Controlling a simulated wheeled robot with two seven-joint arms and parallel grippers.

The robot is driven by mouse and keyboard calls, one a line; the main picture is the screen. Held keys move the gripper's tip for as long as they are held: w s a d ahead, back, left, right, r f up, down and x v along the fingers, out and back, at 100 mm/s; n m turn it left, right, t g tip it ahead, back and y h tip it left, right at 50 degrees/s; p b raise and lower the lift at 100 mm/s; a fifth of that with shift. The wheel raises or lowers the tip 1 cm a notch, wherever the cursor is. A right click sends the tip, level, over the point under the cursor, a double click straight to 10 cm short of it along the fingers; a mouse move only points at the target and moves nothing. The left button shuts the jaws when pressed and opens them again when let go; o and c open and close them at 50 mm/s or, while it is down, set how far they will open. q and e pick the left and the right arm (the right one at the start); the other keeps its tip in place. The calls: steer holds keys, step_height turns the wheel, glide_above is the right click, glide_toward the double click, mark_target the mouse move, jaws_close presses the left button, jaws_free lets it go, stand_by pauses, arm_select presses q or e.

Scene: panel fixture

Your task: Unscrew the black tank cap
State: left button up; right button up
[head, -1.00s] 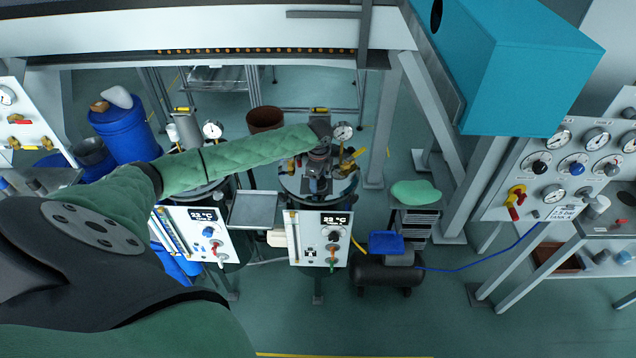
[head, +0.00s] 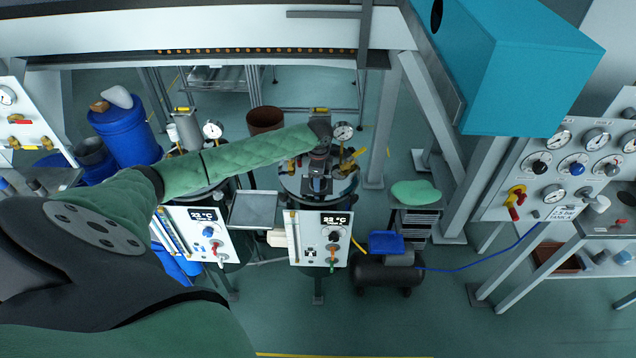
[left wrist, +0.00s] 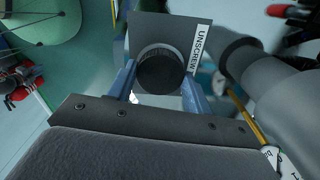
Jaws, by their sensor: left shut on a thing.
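The black tank cap (left wrist: 162,74) is round and dark and sits between my two blue fingers in the left wrist view. A dark plate with a white UNSCREW label (left wrist: 200,47) is right behind it. My left gripper (left wrist: 159,82) is shut on the cap. In the head view my left arm reaches across to the right-hand tank (head: 346,184), and my left gripper (head: 317,184) points down over the middle of its lid. The cap is hidden there by the gripper and wrist. My right gripper is not in view.
A pressure gauge (head: 342,131) and yellow-handled valves (head: 353,158) stand on the lid close to my wrist. A second tank stands left, under my forearm. A metal tray (head: 253,209) lies between the tanks. A teal box (head: 525,70) hangs at upper right.

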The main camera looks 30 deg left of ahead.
arm_select(q)
steer(key=shift+n, duration=0.5)
steer(key=shift+n, duration=1.8)
steer(key=shift+n, duration=1.7)
steer(key=shift+n, duration=1.7)
